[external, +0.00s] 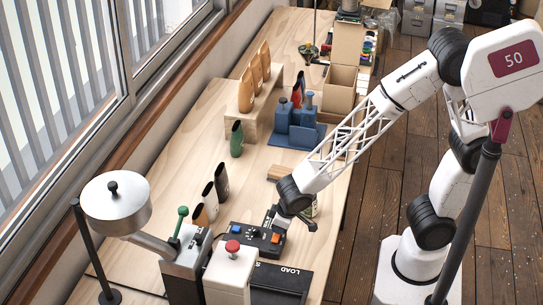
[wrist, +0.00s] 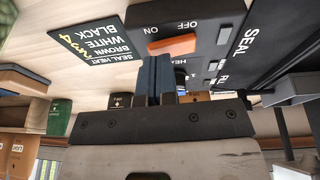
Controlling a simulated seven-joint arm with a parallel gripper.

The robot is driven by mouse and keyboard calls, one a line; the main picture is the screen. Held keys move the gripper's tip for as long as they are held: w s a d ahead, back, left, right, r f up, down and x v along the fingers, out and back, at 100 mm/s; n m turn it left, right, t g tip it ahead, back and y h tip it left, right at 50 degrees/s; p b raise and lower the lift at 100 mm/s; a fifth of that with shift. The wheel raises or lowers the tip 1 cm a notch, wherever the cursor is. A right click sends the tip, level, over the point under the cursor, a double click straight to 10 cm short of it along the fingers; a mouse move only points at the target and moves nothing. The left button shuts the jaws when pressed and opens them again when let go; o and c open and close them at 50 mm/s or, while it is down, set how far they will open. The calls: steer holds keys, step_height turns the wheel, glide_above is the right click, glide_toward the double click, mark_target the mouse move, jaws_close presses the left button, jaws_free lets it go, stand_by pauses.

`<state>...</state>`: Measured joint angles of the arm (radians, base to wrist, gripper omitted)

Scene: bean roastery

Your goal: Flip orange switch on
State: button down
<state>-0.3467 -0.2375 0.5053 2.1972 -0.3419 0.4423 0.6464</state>
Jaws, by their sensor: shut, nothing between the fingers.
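The orange switch (wrist: 172,46) is a rocker on a dark control box (wrist: 205,35), with ON and OFF printed beside it. The switch also shows in the external view (external: 275,238), on the box (external: 240,243) at the front of the bench. My gripper (wrist: 155,62) is shut, its two dark blue fingers together and empty. The fingertips appear close to the switch in the wrist view; I cannot tell whether they touch it. In the external view my gripper (external: 270,222) is just above the box. Which way the rocker is tipped is unclear.
A dark card (wrist: 85,48) reading SEAL HEAT lies beside the box. A red-buttoned white machine (external: 230,270) and a black LOAD plate (external: 282,278) stand in front of it. Upright pouches (external: 210,202) stand to the left. A blue rack (external: 297,130) stands farther back.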

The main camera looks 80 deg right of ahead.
stand_by(0.3)
steer(key=shift+d+f, duration=0.2)
steer(key=shift+f, duration=0.25)
steer(key=shift+a, duration=0.2)
steer(key=shift+a+r, duration=0.25)
steer(key=shift+a, duration=0.35)
steer(key=shift+r, duration=0.15)
steer(key=shift+r, duration=0.5)
step_height(320, 180, up, 12)
steer(key=s+d, duration=0.2)
steer(key=s, duration=0.1)
steer(key=shift+d, duration=0.35)
